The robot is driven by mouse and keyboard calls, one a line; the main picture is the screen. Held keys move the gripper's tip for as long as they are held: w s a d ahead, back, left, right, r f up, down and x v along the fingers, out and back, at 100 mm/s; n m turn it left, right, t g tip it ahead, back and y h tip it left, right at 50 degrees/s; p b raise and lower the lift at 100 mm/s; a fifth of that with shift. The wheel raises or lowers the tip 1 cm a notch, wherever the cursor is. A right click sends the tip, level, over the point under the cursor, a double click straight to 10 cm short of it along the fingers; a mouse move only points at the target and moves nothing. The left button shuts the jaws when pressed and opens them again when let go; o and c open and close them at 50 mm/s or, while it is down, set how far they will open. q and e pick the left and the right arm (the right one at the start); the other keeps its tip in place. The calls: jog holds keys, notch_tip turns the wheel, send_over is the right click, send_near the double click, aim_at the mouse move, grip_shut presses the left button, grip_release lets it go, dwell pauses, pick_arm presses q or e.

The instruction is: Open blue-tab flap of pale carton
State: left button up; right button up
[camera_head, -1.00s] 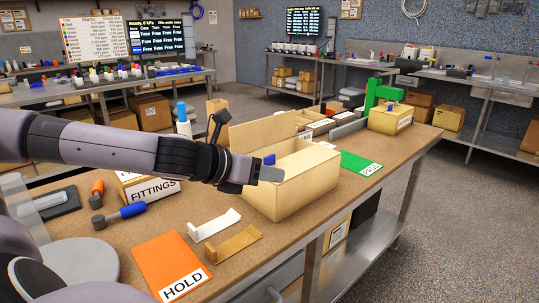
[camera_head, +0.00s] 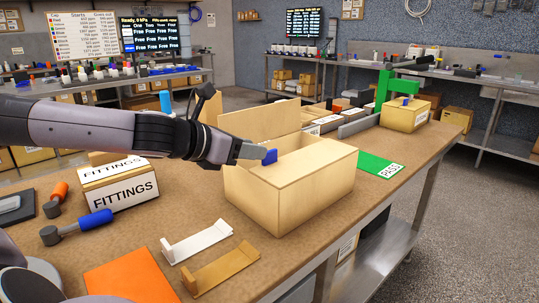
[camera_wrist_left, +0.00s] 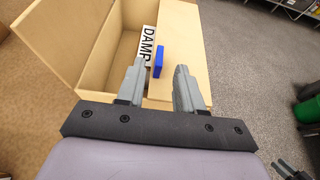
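The pale carton (camera_head: 290,205) stands on the brown workbench. One flap (camera_head: 262,122) is raised upright along its back side. The blue-tab flap (camera_head: 310,165) lies flat over the other half of the top, its blue tab (camera_head: 269,157) at the inner edge. My left gripper (camera_head: 262,152) is at the tab. In the left wrist view my left gripper (camera_wrist_left: 160,68) is open, its two fingers apart with the blue tab (camera_wrist_left: 158,61) between their tips. A gap to each finger shows there. A "DAMP" label (camera_wrist_left: 147,45) shows inside the carton's open half.
A white bracket (camera_head: 197,242) and a tan bracket (camera_head: 222,271) lie in front of the carton. An orange mat (camera_head: 130,278) is at the near edge. A FITTINGS box (camera_head: 122,184) stands left, below my arm. A green PASS mat (camera_head: 372,161) lies beyond the carton.

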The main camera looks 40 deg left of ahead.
aim_at(270, 151)
pick_arm(q)
jog(key=shift+p+x, duration=0.9)
jog(key=shift+x, duration=2.3)
grip_shut()
